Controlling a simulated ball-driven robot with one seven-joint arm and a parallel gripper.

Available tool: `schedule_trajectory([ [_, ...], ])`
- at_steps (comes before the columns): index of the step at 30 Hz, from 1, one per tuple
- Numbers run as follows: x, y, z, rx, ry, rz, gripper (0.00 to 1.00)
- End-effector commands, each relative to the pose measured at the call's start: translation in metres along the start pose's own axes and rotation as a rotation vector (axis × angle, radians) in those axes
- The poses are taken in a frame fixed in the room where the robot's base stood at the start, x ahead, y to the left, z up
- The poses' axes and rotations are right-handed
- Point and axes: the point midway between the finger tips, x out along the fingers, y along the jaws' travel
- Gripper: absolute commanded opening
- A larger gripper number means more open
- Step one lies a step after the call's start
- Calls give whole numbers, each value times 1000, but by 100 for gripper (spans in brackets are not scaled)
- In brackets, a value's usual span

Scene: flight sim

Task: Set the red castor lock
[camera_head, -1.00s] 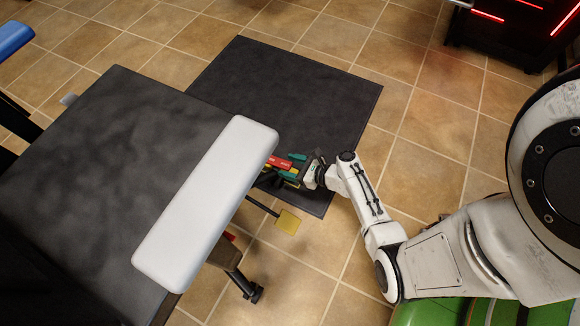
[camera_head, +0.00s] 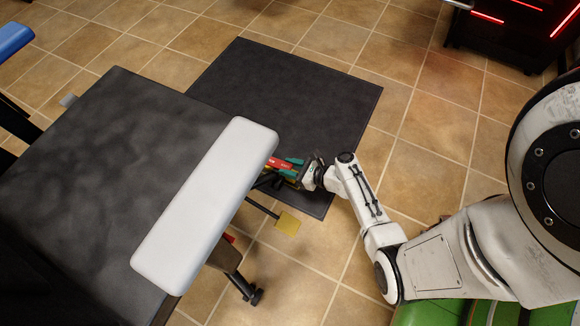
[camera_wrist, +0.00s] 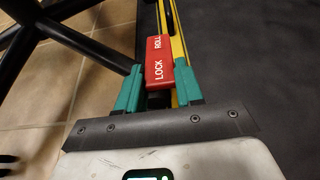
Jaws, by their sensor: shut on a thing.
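The red castor lock (camera_wrist: 158,58), a small red block marked LOCK and ROLL, shows in the wrist view between the green fingers of my gripper (camera_wrist: 158,82). Its LOCK end lies nearer my wrist and its ROLL end farther away. My gripper is shut on it, one finger on each side. In the head view the red lock (camera_head: 280,165) shows beside the grey-white pad's right end, with my gripper (camera_head: 290,168) coming in from the right. The fingers partly hide the lock there.
The dark table top (camera_head: 90,150) and its pale pad (camera_head: 205,210) overhang the left side. A yellow pedal (camera_head: 287,222) and a castor leg (camera_head: 245,285) are below. A dark mat (camera_head: 290,90) lies on the tiled floor. Black frame tubes (camera_wrist: 80,40) pass left of my fingers.

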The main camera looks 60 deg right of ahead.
Motion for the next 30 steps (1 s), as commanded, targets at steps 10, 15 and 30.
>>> schedule_trajectory([
  [10, 2, 0, -7, 6, -116, 6, 6],
  [15, 2, -1, -12, 5, -183, 6, 6],
  [30, 3, -2, -20, 2, -295, 0, 6],
])
